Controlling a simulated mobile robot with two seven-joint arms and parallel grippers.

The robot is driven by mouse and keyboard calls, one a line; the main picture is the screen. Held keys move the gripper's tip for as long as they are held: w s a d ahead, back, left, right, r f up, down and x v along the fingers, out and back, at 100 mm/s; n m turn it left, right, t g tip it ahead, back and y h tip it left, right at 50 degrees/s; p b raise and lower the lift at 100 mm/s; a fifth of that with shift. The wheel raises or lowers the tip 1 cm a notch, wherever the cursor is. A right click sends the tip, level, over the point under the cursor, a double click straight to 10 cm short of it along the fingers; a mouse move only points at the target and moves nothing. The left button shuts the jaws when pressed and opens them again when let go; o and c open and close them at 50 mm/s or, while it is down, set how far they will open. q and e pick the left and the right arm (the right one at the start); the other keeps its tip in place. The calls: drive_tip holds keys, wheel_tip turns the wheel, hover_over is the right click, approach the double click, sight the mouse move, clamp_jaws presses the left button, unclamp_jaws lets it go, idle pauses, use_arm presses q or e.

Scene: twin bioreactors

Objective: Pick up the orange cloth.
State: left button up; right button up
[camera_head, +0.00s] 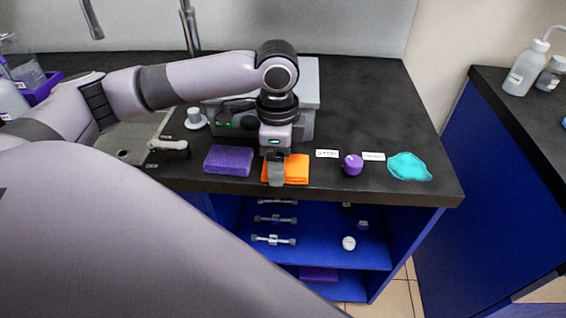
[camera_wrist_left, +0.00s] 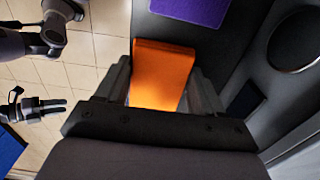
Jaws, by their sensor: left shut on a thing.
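The orange cloth (camera_head: 298,168) is a folded flat pad at the front edge of the black counter. My left gripper (camera_head: 275,180) points down over it and hides its middle. In the left wrist view the orange cloth (camera_wrist_left: 162,70) lies between the two fingers of my left gripper (camera_wrist_left: 160,78), which is shut on it. I cannot tell whether the cloth is clear of the counter. What looks like my right gripper (camera_wrist_left: 45,110) shows small at the left of the left wrist view, over the floor, with nothing seen in it; its opening is unclear.
A purple cloth (camera_head: 228,160) lies just left of the orange one. A purple knob (camera_head: 352,164), small labels and a crumpled teal cloth (camera_head: 408,167) lie to the right. A grey device (camera_head: 303,85) stands behind. Blue shelves (camera_head: 330,245) are below the counter edge.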

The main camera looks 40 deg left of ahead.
use_arm(q)
drive_tip(key=shift+r, duration=0.1)
wheel_tip(320, 180, up, 20)
drive_tip(key=p, duration=0.4)
drive_tip(key=shift+p, duration=0.35)
drive_tip(key=shift+o, duration=0.8)
drive_tip(key=shift+c, duration=0.4)
drive_tip(key=shift+w+d, duration=0.1)
